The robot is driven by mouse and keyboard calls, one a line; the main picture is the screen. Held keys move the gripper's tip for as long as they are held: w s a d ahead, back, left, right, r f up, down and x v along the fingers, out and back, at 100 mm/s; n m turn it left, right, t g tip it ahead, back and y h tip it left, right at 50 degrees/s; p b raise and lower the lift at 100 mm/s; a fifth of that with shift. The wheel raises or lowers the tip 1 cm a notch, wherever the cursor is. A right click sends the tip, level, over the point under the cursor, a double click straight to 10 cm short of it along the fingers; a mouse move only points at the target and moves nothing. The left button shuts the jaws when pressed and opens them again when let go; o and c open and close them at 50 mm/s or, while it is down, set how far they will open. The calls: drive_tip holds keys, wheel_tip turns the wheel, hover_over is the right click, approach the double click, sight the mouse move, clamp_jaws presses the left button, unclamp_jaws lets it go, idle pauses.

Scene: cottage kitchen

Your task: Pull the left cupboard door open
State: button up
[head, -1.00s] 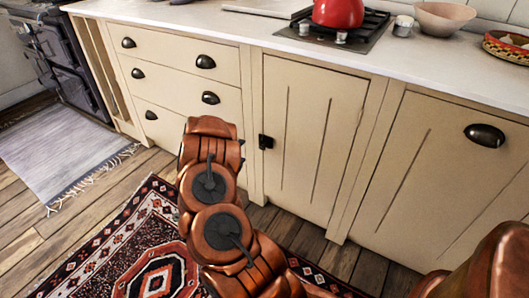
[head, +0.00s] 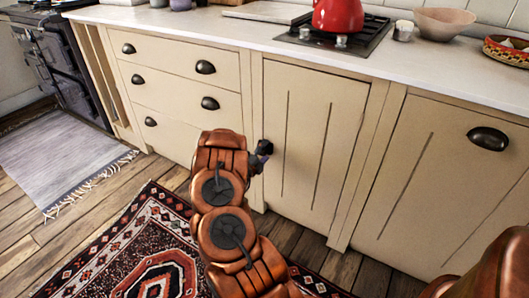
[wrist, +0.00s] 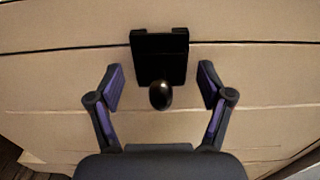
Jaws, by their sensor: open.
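The left cupboard door (head: 318,135) is cream with vertical grooves and stands shut under the counter. Its black latch (wrist: 160,57) with a rounded knob (wrist: 160,95) is on the door's left edge. In the head view my gripper (head: 262,153) is at that edge, mostly behind my arm, and the latch is largely covered. In the wrist view my gripper (wrist: 161,84) is open, with one finger on each side of the latch and knob. A gap shows between each finger and the latch, so neither finger touches it.
Drawers with black cup pulls (head: 205,67) are left of the door. Another cupboard door (head: 430,180) with a cup handle (head: 488,138) is to the right. A red kettle (head: 338,14) sits on the hob above. A patterned rug (head: 150,250) lies on the wooden floor.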

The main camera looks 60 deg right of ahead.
drive_tip(key=shift+d, duration=0.1)
drive_tip(key=shift+c, duration=0.4)
clamp_jaws()
idle(0.3)
